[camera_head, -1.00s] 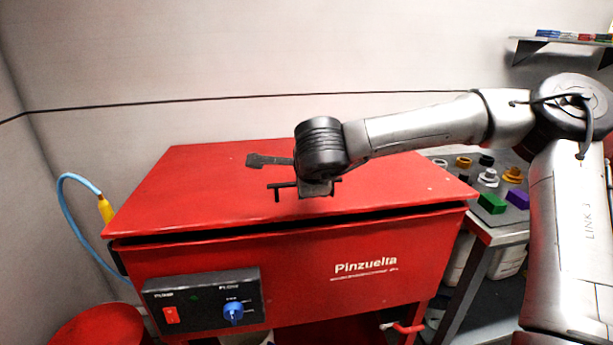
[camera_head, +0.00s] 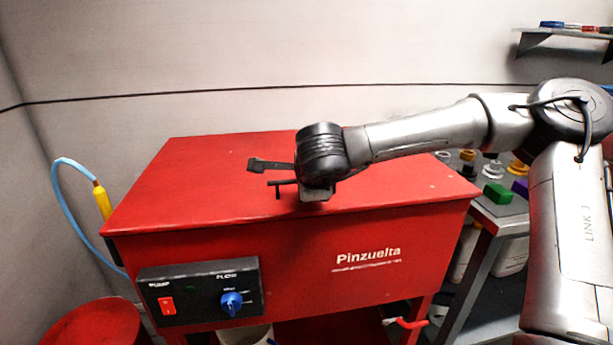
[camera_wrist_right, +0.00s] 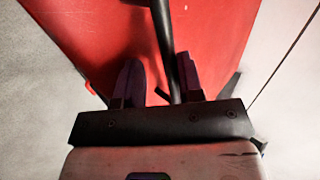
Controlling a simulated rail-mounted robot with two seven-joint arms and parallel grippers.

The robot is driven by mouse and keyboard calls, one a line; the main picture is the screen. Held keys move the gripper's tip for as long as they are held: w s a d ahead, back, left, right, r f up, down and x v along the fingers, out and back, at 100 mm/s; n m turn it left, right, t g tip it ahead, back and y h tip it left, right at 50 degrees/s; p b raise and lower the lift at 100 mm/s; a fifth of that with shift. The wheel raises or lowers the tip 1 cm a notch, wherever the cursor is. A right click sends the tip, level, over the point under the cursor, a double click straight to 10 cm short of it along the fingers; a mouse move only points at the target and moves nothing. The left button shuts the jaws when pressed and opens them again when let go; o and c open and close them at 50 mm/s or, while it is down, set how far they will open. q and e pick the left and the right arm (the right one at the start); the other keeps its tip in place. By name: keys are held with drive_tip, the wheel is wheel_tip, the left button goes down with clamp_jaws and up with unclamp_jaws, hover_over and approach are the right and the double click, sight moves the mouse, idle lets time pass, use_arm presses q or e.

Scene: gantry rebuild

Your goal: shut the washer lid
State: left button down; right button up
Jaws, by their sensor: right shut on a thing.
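The red washer (camera_head: 300,262) stands in the middle of the head view, with "Pinzuelta" on its front. Its lid (camera_head: 215,180) lies flat on the body, and I see no dark gap along the front edge. The handle's left end (camera_head: 279,187) shows beside the gripper in the head view. The fingertips are hidden behind the wrist there. My left gripper is not in view.
A control panel (camera_head: 201,292) with a red switch and blue knob is on the washer's front left. A blue hose (camera_head: 62,200) hangs at left above a red bin (camera_head: 95,325). A side table (camera_head: 510,222) with coloured blocks stands right, behind my arm.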

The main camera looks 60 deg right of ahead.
drive_tip(key=shift+o, duration=0.7)
drive_tip(key=shift+s+a+f, duration=0.15)
drive_tip(key=shift+f, duration=0.4)
drive_tip(key=shift+o, duration=0.7)
drive_tip(key=shift+r, duration=0.4)
drive_tip(key=p+v, duration=0.5)
drive_tip(key=v, duration=0.8)
drive_tip(key=shift+r, duration=0.45)
drive_tip(key=shift+a, duration=0.1)
